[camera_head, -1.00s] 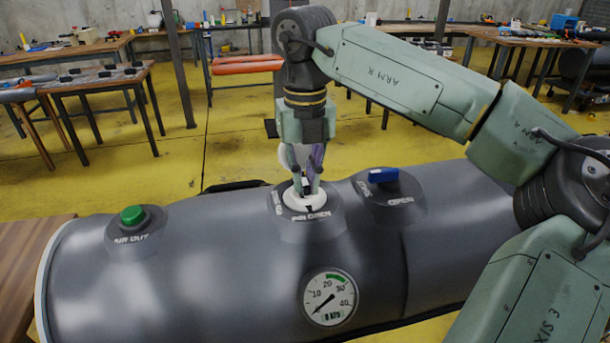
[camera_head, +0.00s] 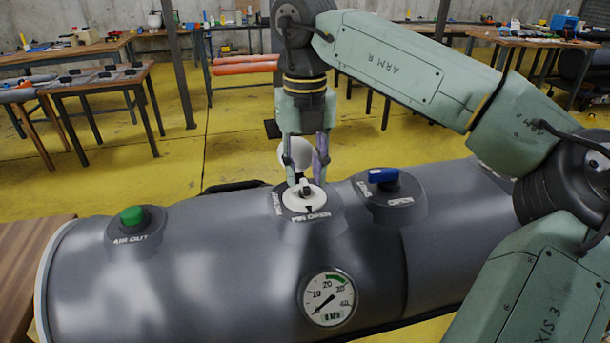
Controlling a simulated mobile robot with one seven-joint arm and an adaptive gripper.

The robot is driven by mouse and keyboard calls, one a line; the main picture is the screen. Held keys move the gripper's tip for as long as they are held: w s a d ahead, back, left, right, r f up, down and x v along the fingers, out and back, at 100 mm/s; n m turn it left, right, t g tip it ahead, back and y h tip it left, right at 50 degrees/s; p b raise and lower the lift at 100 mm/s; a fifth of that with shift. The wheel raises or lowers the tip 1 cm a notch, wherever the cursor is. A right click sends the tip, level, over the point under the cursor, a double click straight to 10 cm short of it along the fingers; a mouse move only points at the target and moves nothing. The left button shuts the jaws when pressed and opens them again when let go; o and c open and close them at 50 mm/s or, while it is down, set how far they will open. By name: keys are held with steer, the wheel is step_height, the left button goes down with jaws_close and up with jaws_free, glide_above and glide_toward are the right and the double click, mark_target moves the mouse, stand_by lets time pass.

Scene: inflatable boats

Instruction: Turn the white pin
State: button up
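The white pin (camera_head: 303,201) is a round white knob with a raised grip and a dark mark, set in a dark round base on top of the grey inflatable tube (camera_head: 210,265). The words "PIN OPEN" stand on the front of its base, with more lettering at its left that is hard to read. My gripper (camera_head: 306,183) points down just above the white pin. Its two fingers are spread to the left and right of the raised grip, with a visible gap between them. It looks empty.
A blue handle (camera_head: 383,175) marked "OPEN" sits right of the pin. A green button (camera_head: 132,215) marked "AIR OUT" sits at the left. A pressure gauge (camera_head: 329,299) faces front, its needle low. A wooden table (camera_head: 30,245) edge is at the left.

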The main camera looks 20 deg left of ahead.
mark_target(305, 183)
step_height(305, 183, up, 10)
steer(key=shift+r, duration=0.15)
stand_by(0.6)
